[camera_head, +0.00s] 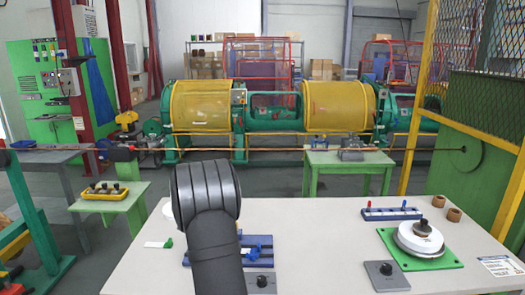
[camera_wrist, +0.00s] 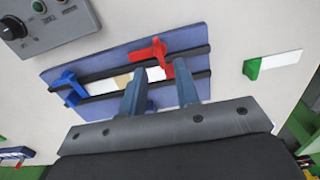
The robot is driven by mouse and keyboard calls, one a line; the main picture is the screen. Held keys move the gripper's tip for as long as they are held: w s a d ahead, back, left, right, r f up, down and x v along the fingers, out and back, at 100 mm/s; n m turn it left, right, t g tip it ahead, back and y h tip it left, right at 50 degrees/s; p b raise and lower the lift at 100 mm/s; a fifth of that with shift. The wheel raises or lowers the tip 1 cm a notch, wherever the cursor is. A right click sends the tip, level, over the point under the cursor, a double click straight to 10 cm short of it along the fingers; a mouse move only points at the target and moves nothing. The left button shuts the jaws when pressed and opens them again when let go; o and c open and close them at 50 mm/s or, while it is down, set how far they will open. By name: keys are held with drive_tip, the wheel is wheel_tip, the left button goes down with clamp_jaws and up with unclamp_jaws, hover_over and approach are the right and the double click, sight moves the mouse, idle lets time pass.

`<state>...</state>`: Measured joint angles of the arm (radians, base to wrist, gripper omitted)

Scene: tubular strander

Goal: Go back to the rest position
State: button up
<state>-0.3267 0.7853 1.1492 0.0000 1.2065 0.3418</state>
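My gripper (camera_wrist: 160,70) shows in the wrist view with its two blue-grey fingers apart. I see nothing clamped between them. It is over a blue fixture plate (camera_wrist: 192,38) with two dark rails, a red clamp (camera_wrist: 152,50) and a blue clamp (camera_wrist: 70,84). A pale strip (camera_wrist: 122,80) lies between the rails, partly hidden by the fingers. In the head view my dark arm rises over the table (camera_head: 320,225) and hides my gripper. Part of the blue fixture (camera_head: 258,246) shows to its right.
A grey control box with a knob (camera_wrist: 45,22) sits beside the fixture. A green-ended white piece (camera_wrist: 270,64) lies on the other side. On the table's right are a white disc on a green plate (camera_head: 440,262), a blue rack (camera_head: 391,214) and a grey knob box (camera_head: 387,276).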

wheel_tip(320, 180, down, 5)
drive_tip(key=shift+r, duration=0.15)
drive_tip(key=n, duration=0.5)
drive_tip(key=shift+r+n, duration=0.1)
drive_tip(key=shift+n, duration=0.3)
drive_tip(key=n, duration=0.4)
drive_tip(key=shift+n, duration=0.4)
wheel_tip(320, 180, up, 17)
drive_tip(key=m, duration=0.9)
wheel_tip(320, 180, down, 17)
clamp_jaws()
